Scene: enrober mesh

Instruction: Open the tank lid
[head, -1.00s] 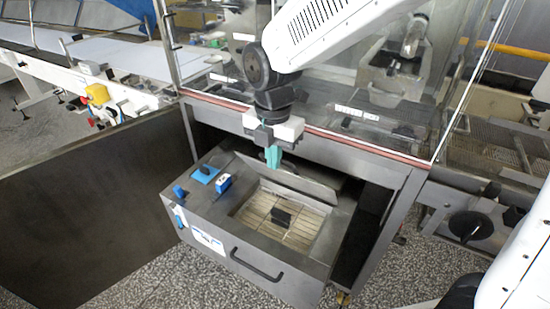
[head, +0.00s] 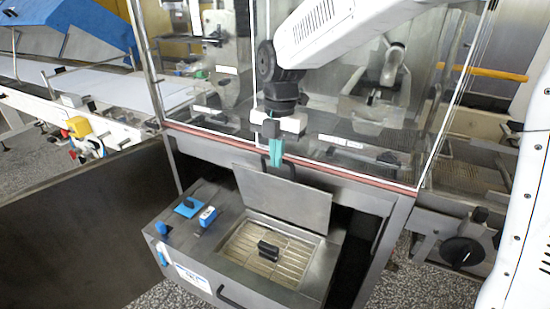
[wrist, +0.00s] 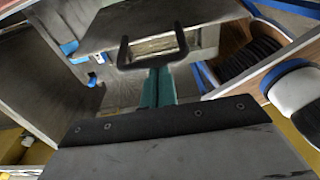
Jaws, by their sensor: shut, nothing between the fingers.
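The tank (head: 200,240) is a grey metal box pulled out below the cabinet. Its lid (head: 283,198) stands raised and steeply tilted at the back of the opening, with its broad face toward the head camera. The black lid handle (head: 265,165) shows partly at the lid's upper edge; in the wrist view it is a black U-shaped handle (wrist: 153,62). My gripper (head: 275,160) has teal fingers, shut and empty, at the lid's top edge beside the handle. In the wrist view the fingers (wrist: 157,88) reach the handle; I cannot tell whether they touch it.
Inside the opening lies a wire grid (head: 245,245) with a black block (head: 268,250) on it. The glass-walled cabinet with a red-brown lower edge (head: 300,158) stands close behind my gripper. A dark panel (head: 80,220) stands at left. A blue knob (head: 163,228) sits on the tank.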

